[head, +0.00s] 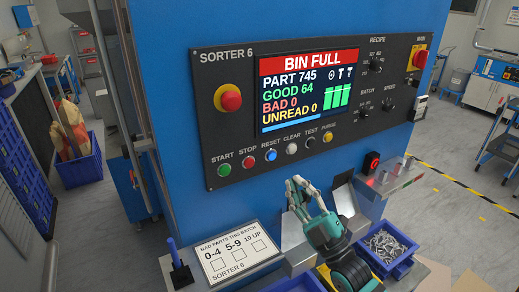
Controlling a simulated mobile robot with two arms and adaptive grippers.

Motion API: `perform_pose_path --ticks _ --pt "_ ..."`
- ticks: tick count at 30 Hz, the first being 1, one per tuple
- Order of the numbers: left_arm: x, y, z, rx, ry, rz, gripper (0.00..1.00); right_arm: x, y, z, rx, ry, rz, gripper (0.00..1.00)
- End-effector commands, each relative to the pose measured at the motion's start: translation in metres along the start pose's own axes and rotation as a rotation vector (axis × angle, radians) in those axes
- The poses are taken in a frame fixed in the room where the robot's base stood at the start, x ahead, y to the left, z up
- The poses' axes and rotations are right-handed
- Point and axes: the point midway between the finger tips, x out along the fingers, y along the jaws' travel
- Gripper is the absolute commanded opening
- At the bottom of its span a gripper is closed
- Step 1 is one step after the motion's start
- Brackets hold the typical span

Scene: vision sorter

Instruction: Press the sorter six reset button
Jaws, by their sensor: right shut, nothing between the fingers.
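The sorter six control panel (237,133) is a dark plate on the blue machine, labelled SORTER 6. Its screen (306,90) reads BIN FULL, with part 745, good 64, bad 0 and unread 0. The blue reset button (270,156) sits in the lower row under the word RESET, between the red stop button (248,162) and the white clear button (292,149). My right gripper (298,183) is shut and empty, below the panel and lower right of the reset button, apart from it. My left gripper is not in view.
A red emergency knob (230,101) is left of the screen. Below stand a bad parts board (238,252), a pen in a holder (177,262) and a blue bin (388,244) of small metal parts. A scanner unit (371,163) is right of my gripper.

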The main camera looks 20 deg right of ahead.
Motion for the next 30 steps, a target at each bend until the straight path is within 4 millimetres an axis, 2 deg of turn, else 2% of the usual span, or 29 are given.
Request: perform_pose_path --ticks 4,9,13,17,24,30 --pt "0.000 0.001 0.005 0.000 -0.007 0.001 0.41 0.000 0.002 0.000 -0.004 0.005 0.007 0.00" --pt "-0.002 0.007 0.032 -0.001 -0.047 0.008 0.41 0.000 0.002 0.000 -0.003 0.004 0.006 0.00" --pt "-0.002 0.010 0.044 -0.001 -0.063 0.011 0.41 0.003 0.000 0.001 -0.002 0.005 0.007 0.00" --pt "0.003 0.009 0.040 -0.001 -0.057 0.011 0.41 0.011 -0.005 0.006 -0.001 0.005 0.008 0.00" --pt "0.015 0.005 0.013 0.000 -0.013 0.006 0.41 0.038 -0.020 0.021 -0.002 0.005 0.008 0.00" --pt "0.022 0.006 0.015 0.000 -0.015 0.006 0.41 0.058 -0.030 0.032 -0.002 0.004 0.007 0.00"
